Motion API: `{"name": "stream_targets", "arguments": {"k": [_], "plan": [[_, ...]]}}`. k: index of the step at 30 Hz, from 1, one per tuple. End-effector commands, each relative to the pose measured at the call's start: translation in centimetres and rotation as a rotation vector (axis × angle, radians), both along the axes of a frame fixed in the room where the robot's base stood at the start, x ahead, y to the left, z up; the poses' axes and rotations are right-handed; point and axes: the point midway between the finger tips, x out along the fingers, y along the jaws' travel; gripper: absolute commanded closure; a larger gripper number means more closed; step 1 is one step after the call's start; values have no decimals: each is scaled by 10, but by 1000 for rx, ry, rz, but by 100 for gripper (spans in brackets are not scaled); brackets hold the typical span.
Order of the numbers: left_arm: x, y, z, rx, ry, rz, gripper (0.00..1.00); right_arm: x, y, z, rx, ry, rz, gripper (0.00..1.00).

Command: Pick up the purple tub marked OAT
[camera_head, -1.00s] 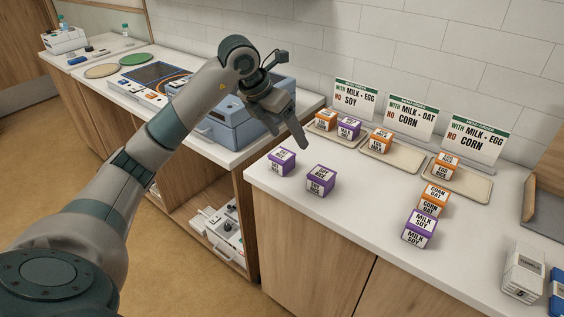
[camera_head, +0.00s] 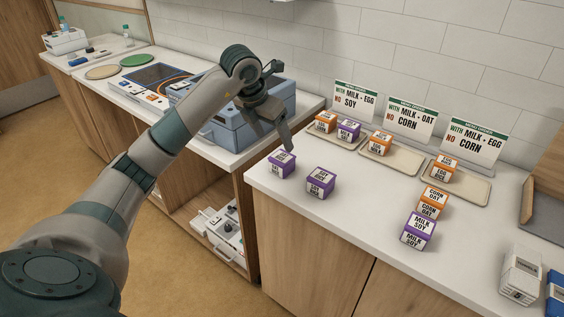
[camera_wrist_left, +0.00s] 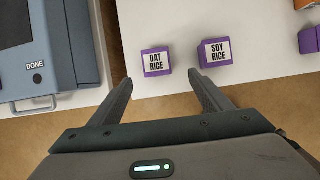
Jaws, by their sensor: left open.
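The purple tub marked OAT RICE (camera_wrist_left: 156,62) stands near the left front corner of the white counter. It also shows in the head view (camera_head: 281,165), where its print is hard to read. My left gripper (camera_wrist_left: 160,78) is open and empty. In the wrist view the OAT tub appears just beyond the gap between its fingertips. In the head view the left gripper (camera_head: 278,142) hangs over the counter's left end, close to that tub. A purple SOY RICE tub (camera_wrist_left: 214,52) stands to its right, apart from it, also in the head view (camera_head: 320,183).
Trays (camera_head: 391,163) with orange and purple tubs stand along the wall below signs (camera_head: 410,119). A purple MILK SOY tub (camera_head: 418,233) and an orange CORN OAT tub (camera_head: 432,203) are at the right. A blue-grey case (camera_wrist_left: 60,55) marked DONE is left of the gripper.

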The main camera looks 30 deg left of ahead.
Motion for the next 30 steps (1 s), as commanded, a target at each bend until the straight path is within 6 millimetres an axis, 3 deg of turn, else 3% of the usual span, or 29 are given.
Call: {"name": "stream_targets", "arguments": {"k": [6,16,30], "plan": [[12,-2,-30,-2,3,0,28,-40,-17,4,-28,92,-4,69],[29,-3,-70,-1,1,1,28,-39,-16,18,-27,90,-4,69],[31,-2,-75,-1,1,0,28,-39,-15,20,-25,90,-4,69]]}}
